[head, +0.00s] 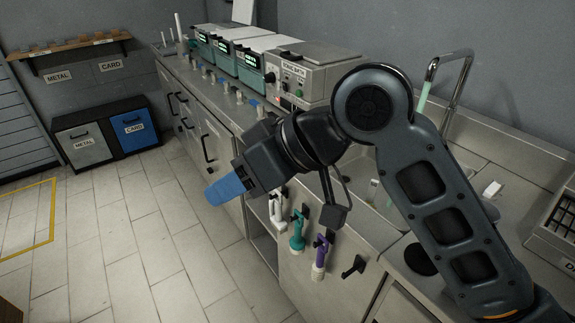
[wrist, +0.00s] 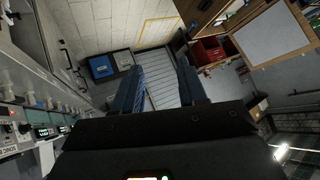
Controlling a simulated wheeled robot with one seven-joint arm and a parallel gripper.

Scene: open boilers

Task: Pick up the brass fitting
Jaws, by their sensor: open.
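I cannot make out the brass fitting for certain in either view. My gripper (head: 222,190) hangs in the air in front of the counter, above the floor, with its blue fingers pointing down and to the left in the head view. In the wrist view my gripper (wrist: 160,70) shows its two blue fingers spread apart, with nothing between them but the distant floor and a grey slatted panel.
A counter (head: 187,72) with several boxy devices (head: 238,52) and small taps runs along the wall. Brushes (head: 298,228) hang on its front beside the sink. Metal and card bins (head: 133,130) stand at left under a shelf (head: 70,45) holding small brownish items. The floor between is clear.

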